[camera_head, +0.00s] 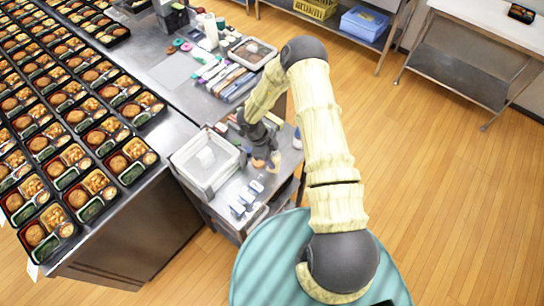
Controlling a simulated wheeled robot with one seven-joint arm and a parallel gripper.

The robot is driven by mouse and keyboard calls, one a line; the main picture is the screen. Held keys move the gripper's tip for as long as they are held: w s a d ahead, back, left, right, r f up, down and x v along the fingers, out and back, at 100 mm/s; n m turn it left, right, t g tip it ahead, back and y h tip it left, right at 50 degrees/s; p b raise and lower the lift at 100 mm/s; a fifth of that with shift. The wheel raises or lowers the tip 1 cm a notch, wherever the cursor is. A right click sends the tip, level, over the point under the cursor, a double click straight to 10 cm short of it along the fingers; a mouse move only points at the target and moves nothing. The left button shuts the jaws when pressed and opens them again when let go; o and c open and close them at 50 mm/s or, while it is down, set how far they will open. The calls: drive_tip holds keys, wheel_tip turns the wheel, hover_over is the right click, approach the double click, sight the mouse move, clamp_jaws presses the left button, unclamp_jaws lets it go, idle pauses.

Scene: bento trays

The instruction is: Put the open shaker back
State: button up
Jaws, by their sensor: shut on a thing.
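My gripper (261,151) is over the small steel side table, pointing down, to the right of a white bin. It is shut on a small shaker (259,163) with an orange-brown part showing below the fingers. The fingers and wrist hide most of the shaker, so its open top cannot be made out. I cannot tell whether its base touches the table. Several small white and blue containers (242,204) stand in a group on the table's front part, nearer to me than the gripper.
The white bin (192,181) holds a pale block. A blue-topped bottle (297,138) stands close right of my gripper. Filled bento trays (75,196) crowd the long counter at left. Utensils and a steel tray (252,52) lie behind. The wooden floor at right is clear.

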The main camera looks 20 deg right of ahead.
wheel_tip(320, 180, down, 3)
drive_tip(key=shift+s+r+b, duration=0.1)
drive_tip(key=shift+r+b, duration=0.1)
drive_tip(key=shift+b, duration=0.7)
drive_tip(key=shift+f, duration=0.25)
drive_tip(key=shift+f+b, duration=0.45)
drive_tip(key=shift+f, duration=0.1)
drive_tip(key=o, duration=1.2)
drive_tip(key=shift+r, duration=0.1)
drive_tip(key=b+v, duration=0.4)
drive_tip(key=v, duration=1.3)
drive_tip(key=shift+a+b, duration=0.2)
drive_tip(key=shift+b, duration=0.1)
drive_tip(key=shift+r, duration=0.1)
